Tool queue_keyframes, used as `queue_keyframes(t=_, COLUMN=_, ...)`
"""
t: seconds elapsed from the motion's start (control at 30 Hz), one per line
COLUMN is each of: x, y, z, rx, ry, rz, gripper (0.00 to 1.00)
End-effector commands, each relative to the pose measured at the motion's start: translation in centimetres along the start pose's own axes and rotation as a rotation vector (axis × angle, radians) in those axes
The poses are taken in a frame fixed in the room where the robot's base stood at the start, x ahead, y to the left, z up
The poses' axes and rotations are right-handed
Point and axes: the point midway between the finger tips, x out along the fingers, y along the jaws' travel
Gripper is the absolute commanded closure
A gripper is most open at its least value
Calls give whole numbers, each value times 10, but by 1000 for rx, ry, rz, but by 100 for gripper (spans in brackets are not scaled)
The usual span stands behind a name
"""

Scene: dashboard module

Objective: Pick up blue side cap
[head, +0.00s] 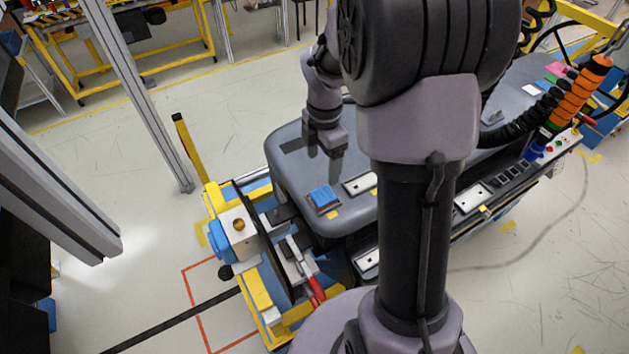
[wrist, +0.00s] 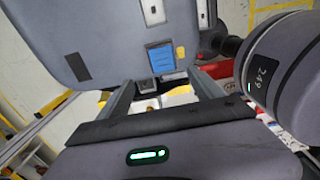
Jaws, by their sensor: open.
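The blue side cap (head: 323,195) lies on a dark base near the front left corner of the grey dashboard module (head: 360,215). In the wrist view the blue side cap (wrist: 162,60) shows just beyond the fingertips, roughly in line with the gap between them. My gripper (head: 324,166) points down behind the cap in the head view, apart from it. In the wrist view my gripper (wrist: 162,78) has its two fingers spread with nothing held between them. My arm hides part of the module in the head view.
A light plate (head: 359,185) lies right of the cap. A yellow and blue fixture with a red-handled clamp (head: 315,289) stands at the module's front left. An orange coiled hose (head: 580,91) stands at the right.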

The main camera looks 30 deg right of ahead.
Motion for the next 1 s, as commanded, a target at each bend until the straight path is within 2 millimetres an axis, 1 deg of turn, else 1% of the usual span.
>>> queue_keyframes(t=0.03, x=17, y=-1, z=0, rx=-2, ry=1, rz=-4, gripper=24)
queue_keyframes(t=0.1, x=35, y=-1, z=0, rx=0, ry=1, rz=-3, gripper=24)
queue_keyframes(t=0.2, x=54, y=0, z=0, rx=0, ry=0, rz=-1, gripper=24)
queue_keyframes(t=0.37, x=73, y=-3, z=0, rx=1, ry=1, rz=-2, gripper=24)
queue_keyframes(t=0.47, x=93, y=-9, z=0, rx=2, ry=2, rz=-3, gripper=24)
queue_keyframes(t=0.53, x=106, y=-8, z=0, rx=1, ry=1, rz=-2, gripper=24)
queue_keyframes(t=0.63, x=114, y=-8, z=0, rx=1, ry=0, rz=1, gripper=24)
queue_keyframes(t=0.8, x=115, y=-8, z=0, rx=1, ry=-1, rz=2, gripper=24)
queue_keyframes(t=0.83, x=115, y=-8, z=0, rx=1, ry=-1, rz=2, gripper=26)
queue_keyframes(t=0.97, x=114, y=-8, z=0, rx=1, ry=0, rz=2, gripper=51)
queue_keyframes(t=1.0, x=114, y=-8, z=0, rx=1, ry=0, rz=2, gripper=59)
